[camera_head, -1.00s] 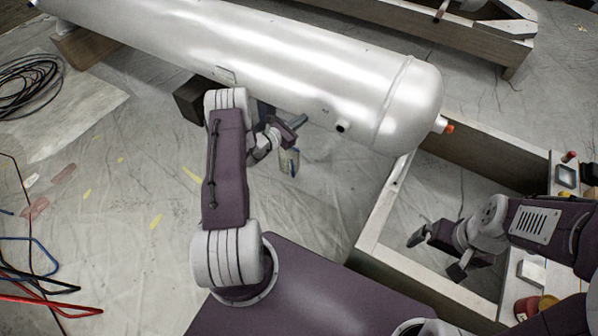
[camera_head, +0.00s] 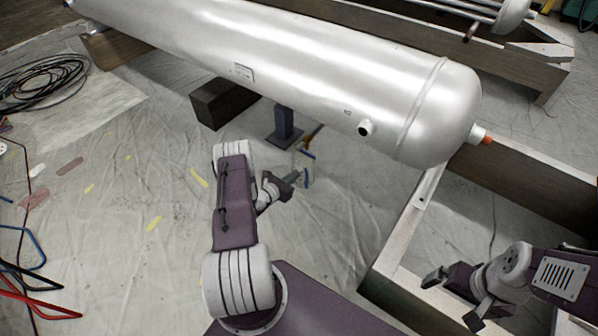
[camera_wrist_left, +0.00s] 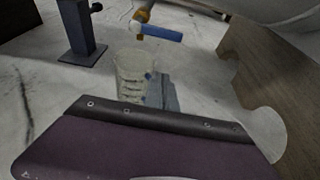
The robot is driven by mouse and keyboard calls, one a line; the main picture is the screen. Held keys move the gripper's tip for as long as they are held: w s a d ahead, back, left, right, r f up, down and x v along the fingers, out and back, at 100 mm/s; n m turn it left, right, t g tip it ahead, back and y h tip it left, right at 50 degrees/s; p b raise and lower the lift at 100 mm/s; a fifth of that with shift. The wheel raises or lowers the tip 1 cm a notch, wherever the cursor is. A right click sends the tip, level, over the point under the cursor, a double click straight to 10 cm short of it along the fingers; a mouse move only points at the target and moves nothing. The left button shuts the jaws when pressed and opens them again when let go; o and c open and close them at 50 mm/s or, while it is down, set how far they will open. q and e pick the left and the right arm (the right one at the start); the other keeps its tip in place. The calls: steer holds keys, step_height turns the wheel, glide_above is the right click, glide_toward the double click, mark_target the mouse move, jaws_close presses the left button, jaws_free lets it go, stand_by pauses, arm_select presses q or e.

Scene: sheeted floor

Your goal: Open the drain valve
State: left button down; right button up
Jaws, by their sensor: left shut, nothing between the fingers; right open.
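The drain valve, a brass fitting with a blue lever handle (camera_wrist_left: 162,33), hangs under the tank in the left wrist view. It also shows, small, at the tank's lower edge in the head view (camera_head: 308,152). My left gripper (camera_head: 301,178) is shut and empty, on the near side of the valve and apart from it. In the left wrist view its grey fingertips (camera_wrist_left: 161,92) are below the handle, beside a clear ribbed container (camera_wrist_left: 131,75) on the floor. My right gripper (camera_head: 455,298) is open and empty at the lower right, far from the valve.
The silver tank (camera_head: 290,65) lies above the valve. A grey post (camera_head: 284,125) on a base plate and a dark wooden block (camera_head: 222,103) stand by it. A wooden frame (camera_head: 400,235) bounds the right side.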

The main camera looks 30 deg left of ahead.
arm_select(q)
steer(key=w+b, duration=0.4)
steer(key=w, duration=0.1)
steer(key=w+b, duration=0.2)
steer(key=w, duration=0.1)
steer(key=shift+d+b, duration=0.3)
steer(key=shift+r, duration=0.55)
steer(key=shift+r, duration=0.15)
